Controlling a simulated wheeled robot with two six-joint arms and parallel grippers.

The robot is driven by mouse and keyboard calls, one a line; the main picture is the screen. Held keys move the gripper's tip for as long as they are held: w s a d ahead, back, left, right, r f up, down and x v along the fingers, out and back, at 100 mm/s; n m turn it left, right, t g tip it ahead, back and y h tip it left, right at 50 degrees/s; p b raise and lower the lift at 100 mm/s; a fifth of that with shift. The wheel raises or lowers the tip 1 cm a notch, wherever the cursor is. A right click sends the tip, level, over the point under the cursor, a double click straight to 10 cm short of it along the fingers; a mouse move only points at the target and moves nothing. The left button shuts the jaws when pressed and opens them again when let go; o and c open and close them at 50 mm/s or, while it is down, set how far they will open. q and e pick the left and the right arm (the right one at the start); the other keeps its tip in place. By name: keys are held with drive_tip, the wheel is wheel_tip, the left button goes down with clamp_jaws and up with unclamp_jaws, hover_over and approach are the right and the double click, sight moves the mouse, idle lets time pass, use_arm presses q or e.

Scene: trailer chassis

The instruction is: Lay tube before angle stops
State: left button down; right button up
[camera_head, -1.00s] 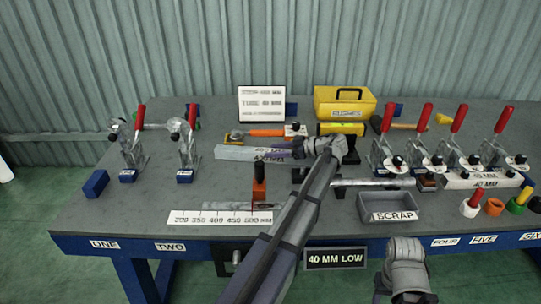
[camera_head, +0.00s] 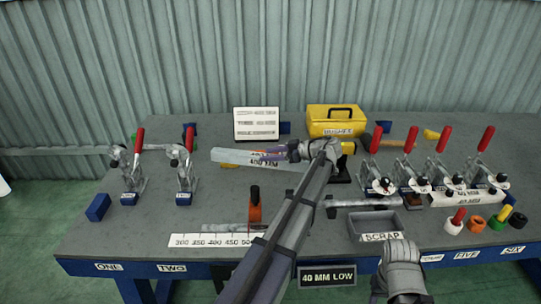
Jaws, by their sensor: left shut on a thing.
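A pale grey tube (camera_head: 235,156) with a printed label is held level above the back middle of the bench. My left gripper (camera_head: 295,152) is shut on it near the tube's right end; my own wrist hides part of that end. The right arm's end (camera_head: 402,268) shows at the bottom right, but its fingers cannot be made out. Two red-handled clamps stand at the left, at station one (camera_head: 130,170) and station two (camera_head: 186,170). I cannot pick out the angle stops with certainty.
A blue block (camera_head: 97,207) lies at the far left. A ruler strip (camera_head: 210,240) lies at the front, with an orange-and-black tool (camera_head: 254,210) behind it. A scrap tray (camera_head: 374,224), a yellow box (camera_head: 337,120) and several clamps (camera_head: 408,165) occupy the right.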

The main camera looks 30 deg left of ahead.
use_arm(q)
drive_tip(key=shift+r+p, duration=0.6)
drive_tip(key=shift+r, duration=0.45)
use_arm(e)
drive_tip(key=shift+r, duration=1.05)
use_arm(q)
drive_tip(key=shift+r, duration=0.1)
use_arm(e)
drive_tip(key=shift+r, duration=0.1)
